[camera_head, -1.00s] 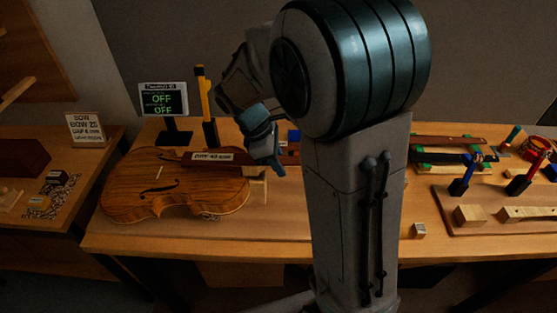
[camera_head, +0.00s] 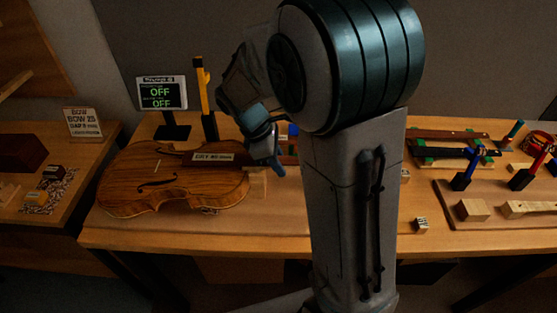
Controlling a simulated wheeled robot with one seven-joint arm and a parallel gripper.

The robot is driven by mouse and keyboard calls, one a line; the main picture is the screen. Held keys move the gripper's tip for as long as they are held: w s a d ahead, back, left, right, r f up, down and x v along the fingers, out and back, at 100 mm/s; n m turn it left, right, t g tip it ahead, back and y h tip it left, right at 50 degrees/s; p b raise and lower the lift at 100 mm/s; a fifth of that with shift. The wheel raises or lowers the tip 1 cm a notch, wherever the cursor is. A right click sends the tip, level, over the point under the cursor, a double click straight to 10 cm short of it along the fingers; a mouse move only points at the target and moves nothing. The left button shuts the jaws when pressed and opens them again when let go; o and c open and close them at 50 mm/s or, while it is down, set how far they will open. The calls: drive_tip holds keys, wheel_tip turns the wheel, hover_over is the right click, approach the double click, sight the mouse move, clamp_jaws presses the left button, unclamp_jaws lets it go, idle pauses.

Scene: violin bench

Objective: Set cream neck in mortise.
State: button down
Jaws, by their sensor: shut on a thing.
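A brown violin body (camera_head: 150,190) lies flat on the bench at left, its narrower end toward my gripper. My gripper (camera_head: 265,155) points down just beyond the violin's right end, its blue fingers shut. A pale piece (camera_head: 258,184), apparently the cream neck, shows just below and left of the fingers, close to the violin's edge. Most of it is hidden, and the exact grip is unclear. A dark strip with a white label (camera_head: 213,157) runs behind the violin's right end. The mortise cannot be made out, nor whether the neck touches it.
A small monitor reading OFF (camera_head: 162,92) and a yellow-and-black upright tool (camera_head: 205,98) stand behind the violin. My arm hides the bench middle. A small cube (camera_head: 421,225) and a board with pale blocks (camera_head: 472,210) and clamps lie at right. The bench front is mostly clear.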

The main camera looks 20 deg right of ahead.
idle(0.7)
drive_tip(key=c, duration=1)
unclamp_jaws()
drive_tip(key=shift+c, duration=0.2)
drive_tip(key=v, duration=1.4)
drive_tip(key=s+d+f+m+t+y, duration=0.2)
drive_tip(key=s+m, duration=0.5)
drive_tip(key=s, duration=0.1)
drive_tip(key=s+d+f+m+t+y, duration=0.2)
drive_tip(key=s+d+f+m, duration=0.1)
drive_tip(key=s+m, duration=0.4)
drive_tip(key=shift+s, duration=0.5)
